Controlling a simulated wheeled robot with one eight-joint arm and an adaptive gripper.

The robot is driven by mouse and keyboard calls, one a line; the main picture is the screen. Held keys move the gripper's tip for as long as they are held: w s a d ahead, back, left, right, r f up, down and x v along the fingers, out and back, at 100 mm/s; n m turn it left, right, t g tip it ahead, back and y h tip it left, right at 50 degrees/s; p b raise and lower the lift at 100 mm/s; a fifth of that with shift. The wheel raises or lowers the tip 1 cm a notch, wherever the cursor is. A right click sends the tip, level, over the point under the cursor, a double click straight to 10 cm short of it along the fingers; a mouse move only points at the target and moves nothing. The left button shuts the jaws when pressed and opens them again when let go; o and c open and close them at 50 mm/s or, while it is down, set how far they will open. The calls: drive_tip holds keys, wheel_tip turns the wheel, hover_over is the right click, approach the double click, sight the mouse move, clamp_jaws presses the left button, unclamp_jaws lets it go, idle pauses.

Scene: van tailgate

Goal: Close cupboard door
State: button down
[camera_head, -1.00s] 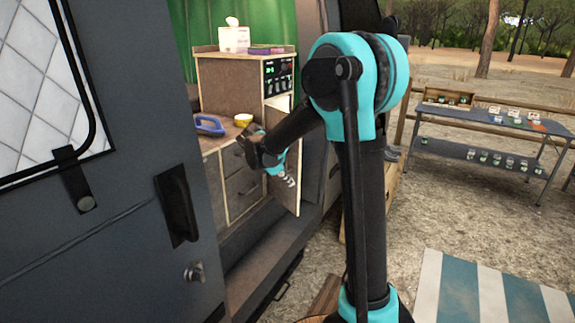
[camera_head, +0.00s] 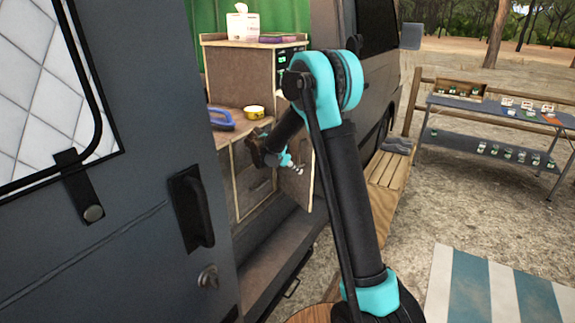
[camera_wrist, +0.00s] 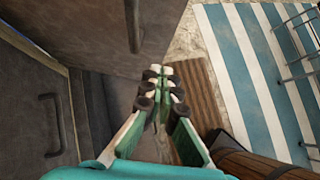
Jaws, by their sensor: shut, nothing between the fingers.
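The cupboard (camera_head: 240,165) stands inside the van's side opening, under a wooden worktop. Its door (camera_head: 297,192) stands open at the cupboard's right end, partly behind my gripper. The door also fills the top of the wrist view (camera_wrist: 90,35), with its dark bar handle (camera_wrist: 134,25) showing. My gripper (camera_head: 301,168) is in front of the cupboard and overlaps the open door. In the wrist view my gripper (camera_wrist: 160,75) has its fingers together and empty, close to the door's lower edge. I cannot tell whether it touches the door.
A grey front with a handle (camera_wrist: 50,125) is left in the wrist view. The van's dark door (camera_head: 130,230) stands close on the left. A wooden bench (camera_head: 390,170) is right of the opening. A striped mat (camera_head: 500,290) and a table (camera_head: 500,115) are farther right.

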sight(310, 170)
drive_tip(key=shift+w+d, duration=0.55)
drive_tip(key=shift+d, duration=0.35)
drive_tip(key=shift+w+d, duration=0.5)
drive_tip(key=shift+d, duration=0.4)
drive_tip(key=shift+d, duration=0.1)
